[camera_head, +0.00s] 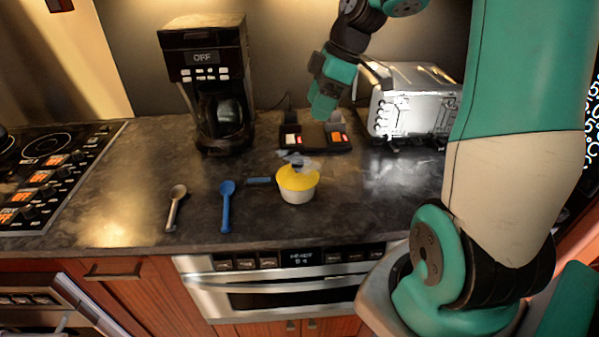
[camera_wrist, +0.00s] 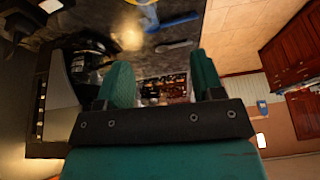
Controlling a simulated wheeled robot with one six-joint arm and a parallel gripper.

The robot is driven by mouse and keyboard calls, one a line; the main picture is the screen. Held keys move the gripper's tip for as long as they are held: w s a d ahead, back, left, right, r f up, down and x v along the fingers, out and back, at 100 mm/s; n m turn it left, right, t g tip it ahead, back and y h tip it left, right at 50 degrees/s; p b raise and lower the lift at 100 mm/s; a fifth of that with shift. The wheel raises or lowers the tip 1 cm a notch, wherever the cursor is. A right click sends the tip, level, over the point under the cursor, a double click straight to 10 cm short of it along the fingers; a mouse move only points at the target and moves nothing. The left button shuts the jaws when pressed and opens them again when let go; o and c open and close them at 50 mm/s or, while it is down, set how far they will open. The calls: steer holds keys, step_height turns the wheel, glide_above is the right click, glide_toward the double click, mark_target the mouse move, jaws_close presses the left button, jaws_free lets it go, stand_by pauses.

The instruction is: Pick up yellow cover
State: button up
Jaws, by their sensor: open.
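The yellow cover (camera_head: 297,178) sits on top of a white bowl (camera_head: 297,196) on the dark counter in the head view. A grey piece (camera_head: 298,160) shows at the cover's back edge; I cannot tell whether it is part of the cover. A bit of yellow also shows at the top edge of the wrist view (camera_wrist: 145,2). My gripper (camera_head: 323,108) is above and behind the cover, apart from it. In the wrist view my gripper (camera_wrist: 160,65) has its two green fingers spread, with nothing between them.
A blue spoon (camera_head: 227,204) and a grey spoon (camera_head: 176,206) lie left of the bowl, with a short blue handle (camera_head: 259,181) beside it. A black tray (camera_head: 288,148), a coffee maker (camera_head: 205,80) and a silver toaster (camera_head: 415,95) stand behind.

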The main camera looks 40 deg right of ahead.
steer(key=d+f, duration=0.1)
steer(key=d, duration=0.2)
steer(key=p, duration=0.3)
glide_toward(299, 161)
steer(key=x, duration=0.4)
steer(key=shift+s+a+f, duration=0.1)
steer(key=shift+s+f, duration=0.05)
steer(key=shift+f, duration=0.25)
steer(key=shift+w+p+x, duration=0.2)
steer(key=shift+p+x, duration=0.7)
steer(key=shift+x, duration=1.95)
steer(key=shift+a, duration=0.1)
steer(key=c, duration=1)
